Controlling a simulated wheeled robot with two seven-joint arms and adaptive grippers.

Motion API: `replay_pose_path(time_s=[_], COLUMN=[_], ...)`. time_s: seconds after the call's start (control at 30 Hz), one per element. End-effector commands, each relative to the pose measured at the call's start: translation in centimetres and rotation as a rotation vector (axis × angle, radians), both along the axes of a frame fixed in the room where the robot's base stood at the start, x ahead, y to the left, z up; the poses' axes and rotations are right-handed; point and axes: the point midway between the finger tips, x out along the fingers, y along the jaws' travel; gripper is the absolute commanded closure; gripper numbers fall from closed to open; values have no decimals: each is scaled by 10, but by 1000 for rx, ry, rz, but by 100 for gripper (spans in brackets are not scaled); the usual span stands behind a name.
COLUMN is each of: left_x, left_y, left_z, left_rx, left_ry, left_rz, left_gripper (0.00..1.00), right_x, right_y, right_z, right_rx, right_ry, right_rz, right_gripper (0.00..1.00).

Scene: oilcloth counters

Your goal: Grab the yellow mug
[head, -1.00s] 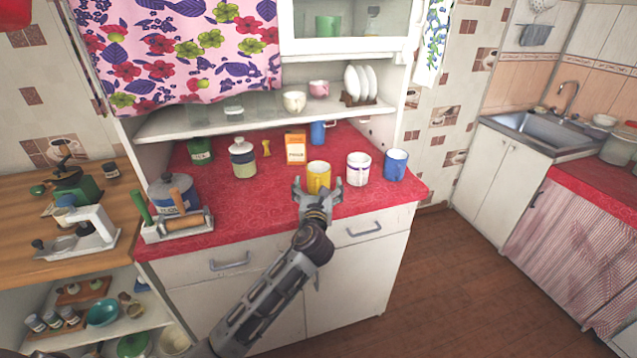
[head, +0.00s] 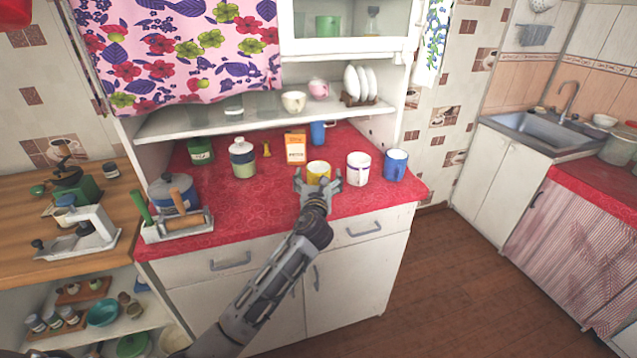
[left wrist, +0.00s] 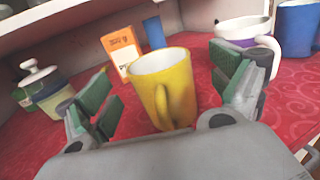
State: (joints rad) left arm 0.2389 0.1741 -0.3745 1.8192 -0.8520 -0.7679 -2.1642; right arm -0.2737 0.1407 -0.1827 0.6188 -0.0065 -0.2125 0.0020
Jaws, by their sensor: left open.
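The yellow mug (head: 318,169) stands upright on the red counter (head: 260,200), near its front edge. My left gripper (head: 318,183) is open just in front of the mug and hides its lower part in the head view. In the left wrist view the mug (left wrist: 163,88) stands between the two spread fingers of the left gripper (left wrist: 165,105), with its handle turned toward the camera. Neither finger visibly touches it. My right gripper does not show.
A white and purple mug (head: 358,170) and a blue mug (head: 395,165) stand to the right.

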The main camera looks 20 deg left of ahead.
Motion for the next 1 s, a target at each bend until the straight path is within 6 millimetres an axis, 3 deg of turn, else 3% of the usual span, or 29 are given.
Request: replay_pose_path(time_s=[0.4,0.63,0.9,1.0], left_x=[33,35,34,34], left_y=[9,9,9,9], left_z=[-1,-1,-1,-1], left_rx=[0,0,0,0], left_ry=[0,1,1,1], left_rz=[-1,-1,0,0], left_gripper=[7,7,7,17], right_x=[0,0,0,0], right_y=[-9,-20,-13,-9], right_z=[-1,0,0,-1], right_rx=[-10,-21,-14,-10], right_ry=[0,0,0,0], right_rz=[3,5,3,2], right_gripper=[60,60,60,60])
